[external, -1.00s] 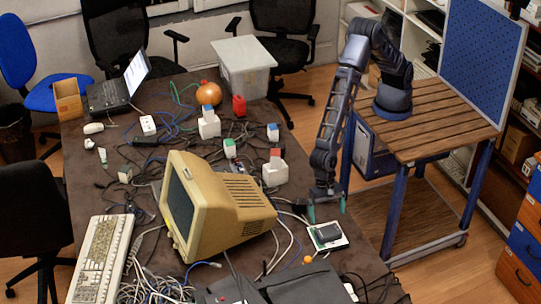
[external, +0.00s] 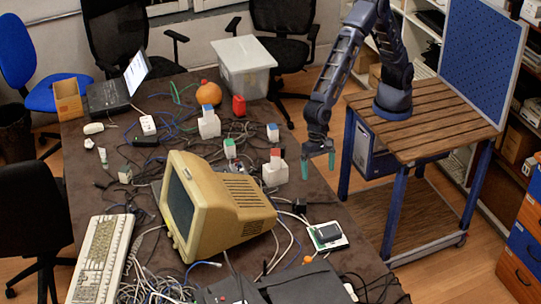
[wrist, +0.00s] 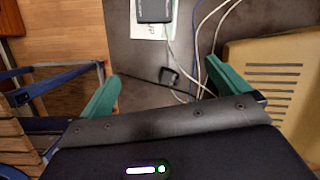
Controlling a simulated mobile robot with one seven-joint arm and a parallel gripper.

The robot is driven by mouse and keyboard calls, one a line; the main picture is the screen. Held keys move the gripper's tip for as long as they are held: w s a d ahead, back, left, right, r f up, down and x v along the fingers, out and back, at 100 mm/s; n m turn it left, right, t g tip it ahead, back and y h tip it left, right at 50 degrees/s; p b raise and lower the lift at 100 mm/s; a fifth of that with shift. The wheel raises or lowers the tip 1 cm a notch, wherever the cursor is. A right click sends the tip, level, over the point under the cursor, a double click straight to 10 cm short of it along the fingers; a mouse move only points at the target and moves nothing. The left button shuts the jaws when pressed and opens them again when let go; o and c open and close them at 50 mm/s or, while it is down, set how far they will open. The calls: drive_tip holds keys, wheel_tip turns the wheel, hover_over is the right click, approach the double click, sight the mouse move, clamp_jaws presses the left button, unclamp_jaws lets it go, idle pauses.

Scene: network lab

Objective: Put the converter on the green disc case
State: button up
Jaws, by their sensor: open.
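A dark grey box, which I take to be the converter (external: 328,233), lies flat on a thin white-and-green square, which looks like the green disc case (external: 343,242), near the table's right edge. In the wrist view the converter (wrist: 154,9) and the case (wrist: 147,33) show at the top, partly cut off. My gripper (external: 318,166) is open and empty, its green fingers (wrist: 162,76) pointing down, well above the table and behind the case. Nothing is between the fingers, and the gripper is apart from the converter.
A beige monitor (external: 228,205) stands left of the case, with loose cables around it. A small black block (external: 300,205) lies behind the case. Red-topped white box (external: 275,172) stands near my gripper.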

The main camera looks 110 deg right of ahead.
drive_tip(key=s+d+r+n+t+h, duration=0.1)
drive_tip(key=s+d+r+n, duration=0.4)
drive_tip(key=d+r, duration=0.65)
drive_tip(key=s+d+r+n+t, duration=0.1)
drive_tip(key=s+d+r+n, duration=0.2)
drive_tip(key=s+d+r, duration=0.9)
drive_tip(key=s+d+f+n+t+h, duration=0.1)
drive_tip(key=s+d+n, duration=0.6)
drive_tip(key=s+d, duration=1.3)
drive_tip(key=shift+s+d+f+n+t+h, duration=0.2)
drive_tip(key=shift+s+f+n+t+h, duration=0.15)
drive_tip(key=shift+s+h, duration=0.3)
